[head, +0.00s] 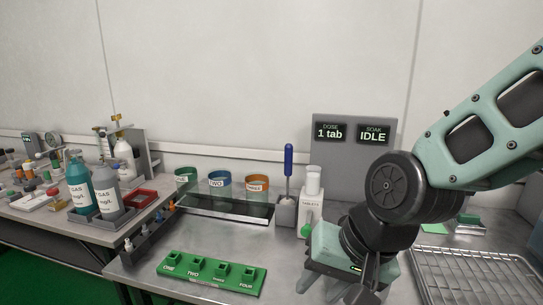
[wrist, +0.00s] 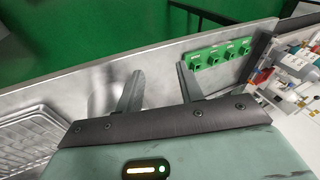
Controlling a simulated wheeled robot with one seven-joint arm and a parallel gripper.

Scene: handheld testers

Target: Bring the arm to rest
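My arm reaches in from the right of the head view, with its wrist bent down over the front of the steel bench (head: 200,262). My gripper (wrist: 159,74) shows in the wrist view with its two dark fingers apart and nothing between them. In the head view its fingers are partly cut off at the bottom edge. The green block marked ONE to FOUR (head: 212,275) lies on the bench to the left of my gripper. The block also shows in the wrist view (wrist: 219,54), beyond the right finger.
A wire rack (head: 475,275) lies close to the right of my gripper. Behind stand a tablet dispenser (head: 311,205), a blue-handled tool in a holder (head: 288,165), numbered cups (head: 220,184) and a grey display panel (head: 352,150).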

